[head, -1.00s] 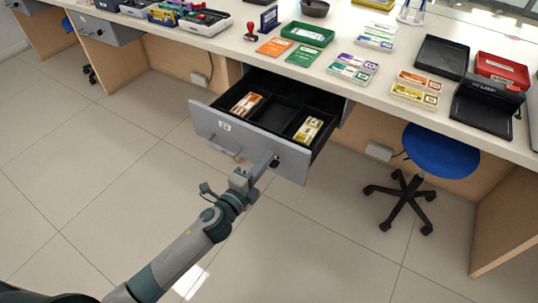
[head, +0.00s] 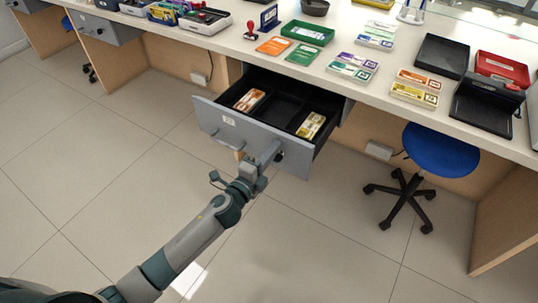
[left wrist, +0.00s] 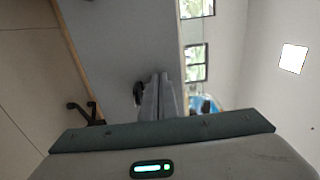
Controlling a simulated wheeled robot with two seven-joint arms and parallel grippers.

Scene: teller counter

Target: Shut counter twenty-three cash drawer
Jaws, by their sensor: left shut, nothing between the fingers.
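The cash drawer (head: 220,128) stands open below the counter, its grey front carrying a small number label that is too small to read. Inside are black compartments with an orange-banded note bundle and a yellow one. My left gripper (head: 272,155) is shut and empty, its fingertips at the right half of the drawer front, seemingly touching it near the dark lock. In the left wrist view the shut fingers (left wrist: 158,95) point at the grey drawer front (left wrist: 105,50), with the dark lock beside them. My right gripper is not in view.
The counter top (head: 345,98) holds note stacks, a green tray (head: 307,33), a red tray (head: 502,70) and black devices. A blue swivel chair (head: 440,152) stands right of the drawer. The floor in front is clear.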

